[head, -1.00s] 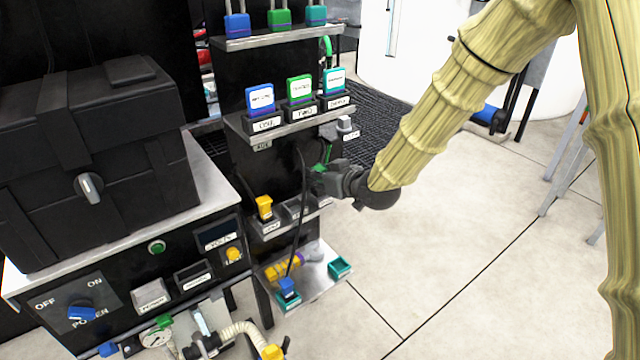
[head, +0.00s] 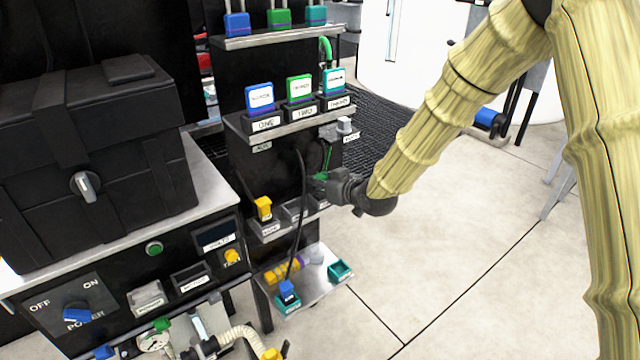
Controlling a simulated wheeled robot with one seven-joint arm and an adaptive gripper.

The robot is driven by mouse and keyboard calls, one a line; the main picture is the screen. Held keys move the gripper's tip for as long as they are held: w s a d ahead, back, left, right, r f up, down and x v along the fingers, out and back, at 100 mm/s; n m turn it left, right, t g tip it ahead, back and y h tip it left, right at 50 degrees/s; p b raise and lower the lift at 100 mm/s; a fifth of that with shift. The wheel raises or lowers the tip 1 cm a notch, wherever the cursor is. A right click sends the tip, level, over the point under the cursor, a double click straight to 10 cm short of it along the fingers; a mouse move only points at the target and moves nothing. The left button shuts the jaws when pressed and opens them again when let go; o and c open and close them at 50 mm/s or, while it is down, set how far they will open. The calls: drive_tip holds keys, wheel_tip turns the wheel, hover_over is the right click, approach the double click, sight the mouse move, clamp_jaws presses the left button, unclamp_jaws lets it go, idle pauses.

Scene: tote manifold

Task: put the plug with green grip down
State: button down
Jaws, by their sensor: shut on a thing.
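The plug with green grip (head: 321,177) is small and partly hidden at my gripper's tip. My gripper (head: 328,184) is shut on it, in front of the black rack panel, right of the hanging black cable and above the lower shelves. A thin green strip stands just above the gripper. The plug's far end is hidden by the fingers, and I cannot tell whether it touches the rack.
A yellow plug (head: 264,208) stands in a grey holder at left. A blue plug (head: 287,290) sits in a teal holder on the lowest shelf (head: 318,287), near an empty-looking teal tray (head: 340,270). Labelled blocks fill the shelf above. Open floor lies right.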

drive_tip(key=c, duration=1.3)
unclamp_jaws()
drive_tip(key=shift+s+d+r, duration=0.1)
drive_tip(key=shift+s+r, duration=0.05)
drive_tip(key=shift+r, duration=0.05)
drive_tip(key=p+v, duration=0.2)
drive_tip(key=v, duration=0.9)
drive_tip(key=shift+s+d, duration=0.2)
drive_tip(key=shift+s, duration=0.05)
